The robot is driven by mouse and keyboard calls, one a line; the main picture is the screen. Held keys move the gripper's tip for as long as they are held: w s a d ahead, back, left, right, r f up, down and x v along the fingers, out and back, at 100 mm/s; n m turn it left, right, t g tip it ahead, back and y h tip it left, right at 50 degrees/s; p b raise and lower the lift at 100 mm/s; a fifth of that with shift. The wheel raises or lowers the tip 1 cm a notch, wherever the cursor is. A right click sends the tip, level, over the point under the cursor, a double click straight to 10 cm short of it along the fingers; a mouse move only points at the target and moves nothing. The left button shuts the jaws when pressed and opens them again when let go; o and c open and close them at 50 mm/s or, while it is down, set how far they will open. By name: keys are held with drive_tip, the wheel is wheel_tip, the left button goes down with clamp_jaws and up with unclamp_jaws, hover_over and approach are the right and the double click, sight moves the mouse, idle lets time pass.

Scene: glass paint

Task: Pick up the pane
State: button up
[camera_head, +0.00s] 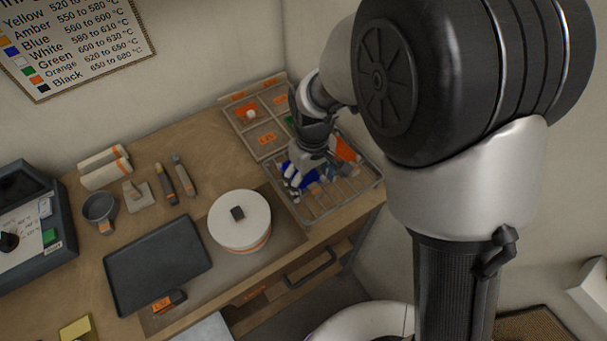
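My gripper (292,181) points down over a wire rack (318,216) at the right end of the workbench. A blue pane (283,172) shows beside and partly behind my fingers. An orange pane (345,148) stands at the back right of the rack. Other pale pieces in the rack are too small to make out. My gripper and arm hide part of the rack. I cannot tell whether the fingers touch a pane or are open or shut.
A sectioned tray (258,128) lies behind the rack. A round white block (239,219) and a dark flat tray (157,263) lie to the left. Hand tools (184,176), a grey cup (100,208) and a dark box-like device (35,230) stand farther left. A wall rises close behind.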

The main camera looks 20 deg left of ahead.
sight(311, 185)
drive_tip(key=c, duration=0.6)
drive_tip(key=shift+o, duration=0.2)
wheel_tip(311, 185, up, 23)
drive_tip(key=p, duration=0.8)
